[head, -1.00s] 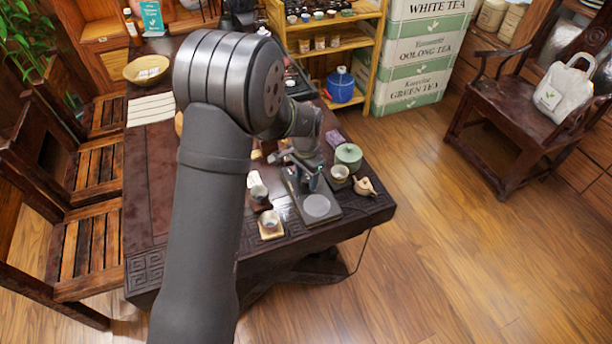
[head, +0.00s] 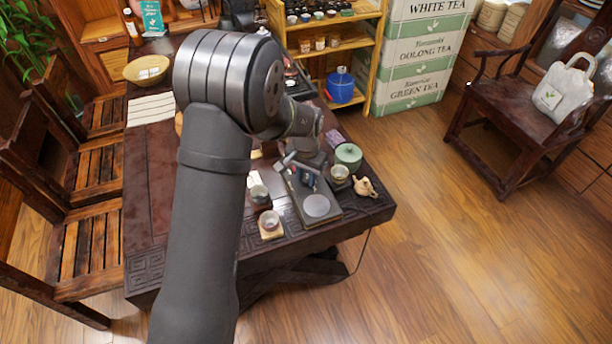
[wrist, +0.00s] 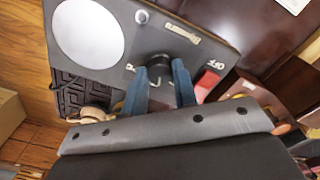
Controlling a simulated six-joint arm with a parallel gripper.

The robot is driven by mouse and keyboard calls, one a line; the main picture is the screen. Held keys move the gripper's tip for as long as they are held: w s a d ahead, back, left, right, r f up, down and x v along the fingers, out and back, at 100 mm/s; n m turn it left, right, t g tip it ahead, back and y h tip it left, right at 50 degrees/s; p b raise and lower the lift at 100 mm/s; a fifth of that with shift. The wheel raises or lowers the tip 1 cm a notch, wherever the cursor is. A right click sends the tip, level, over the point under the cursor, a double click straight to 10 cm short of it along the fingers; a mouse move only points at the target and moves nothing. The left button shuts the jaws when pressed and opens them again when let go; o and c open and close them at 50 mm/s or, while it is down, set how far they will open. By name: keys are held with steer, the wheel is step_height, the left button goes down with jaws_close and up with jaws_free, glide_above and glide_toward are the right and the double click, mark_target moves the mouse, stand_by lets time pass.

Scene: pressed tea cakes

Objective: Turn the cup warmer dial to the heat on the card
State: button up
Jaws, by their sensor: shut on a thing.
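The cup warmer (head: 330,215) is a dark flat slab near the table's front right corner, with a pale round plate (head: 316,206). In the wrist view the warmer (wrist: 118,72) fills the upper middle, with its white plate (wrist: 88,32) at upper left. The black dial (wrist: 158,61) sits between my gripper's blue fingers. My gripper (wrist: 160,82) is shut on the dial; it also shows over the warmer in the head view (head: 309,180). The dial's pointer and the heat reading are not legible. A white card (head: 253,179) lies left of the warmer, its writing unreadable.
A red switch (wrist: 207,82) marked OFF is beside the dial.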

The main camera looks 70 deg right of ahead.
mark_target(306, 179)
steer(key=n, duration=0.4)
steer(key=shift+n, duration=1.9)
steer(key=o, duration=1)
step_height(306, 179, up, 18)
steer(key=shift+f, duration=0.25)
steer(key=shift+f, duration=0.1)
